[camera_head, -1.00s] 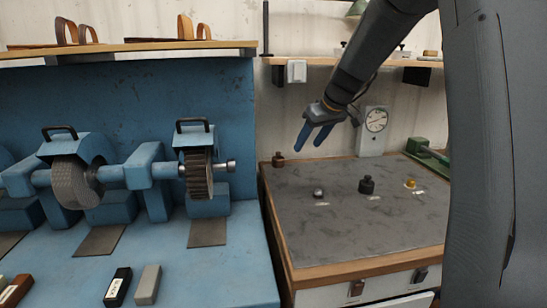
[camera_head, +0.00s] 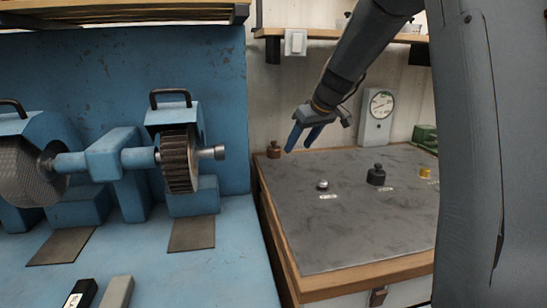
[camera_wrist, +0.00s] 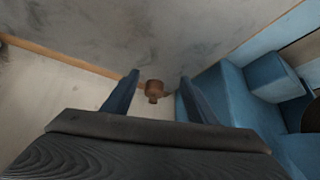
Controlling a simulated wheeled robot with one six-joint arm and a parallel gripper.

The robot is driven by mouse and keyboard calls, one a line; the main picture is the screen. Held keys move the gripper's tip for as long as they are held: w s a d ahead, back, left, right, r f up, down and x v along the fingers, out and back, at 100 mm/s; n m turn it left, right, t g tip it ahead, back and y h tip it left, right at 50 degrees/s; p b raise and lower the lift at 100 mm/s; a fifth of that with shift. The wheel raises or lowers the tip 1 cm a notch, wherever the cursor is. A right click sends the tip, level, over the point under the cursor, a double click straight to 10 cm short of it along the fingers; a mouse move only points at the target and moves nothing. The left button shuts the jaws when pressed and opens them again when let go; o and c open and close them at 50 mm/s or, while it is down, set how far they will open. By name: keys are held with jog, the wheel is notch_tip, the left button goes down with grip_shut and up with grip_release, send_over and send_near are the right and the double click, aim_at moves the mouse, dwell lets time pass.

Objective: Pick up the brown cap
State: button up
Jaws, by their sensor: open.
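The brown cap (camera_head: 274,149) is a small weight-shaped piece with a narrower knob. It stands at the far left corner of the grey-topped bench (camera_head: 335,240). In the wrist view the brown cap (camera_wrist: 154,90) appears between my two fingers and is not gripped. My gripper (camera_head: 299,147) is open and empty, with its blue fingers pointing down, just right of the cap in the head view. The open fingers also show in the wrist view (camera_wrist: 158,77).
A silver knob (camera_head: 322,185), a black weight-shaped piece (camera_head: 376,177) and a yellow piece (camera_head: 425,173) stand on the bench. A dial gauge (camera_head: 381,104) stands at the back. A blue grinding machine (camera_head: 118,155) is to the left. A shelf (camera_head: 310,33) runs above.

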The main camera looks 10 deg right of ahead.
aim_at(275, 142)
jog(key=shift+w+f+b, duration=0.25)
jog(key=shift+f+b, duration=0.2)
jog(key=shift+f, duration=0.25)
jog(key=w+a, duration=0.1)
jog(key=w, duration=0.2)
jog(key=w+a+p, duration=0.1)
jog(key=w+a, duration=0.1)
jog(key=w, duration=0.2)
jog(key=w+a+p, duration=0.1)
jog(key=w, duration=0.3)
jog(key=shift+a, duration=0.3)
jog(key=x, duration=0.5)
jog(key=c, duration=0.8)
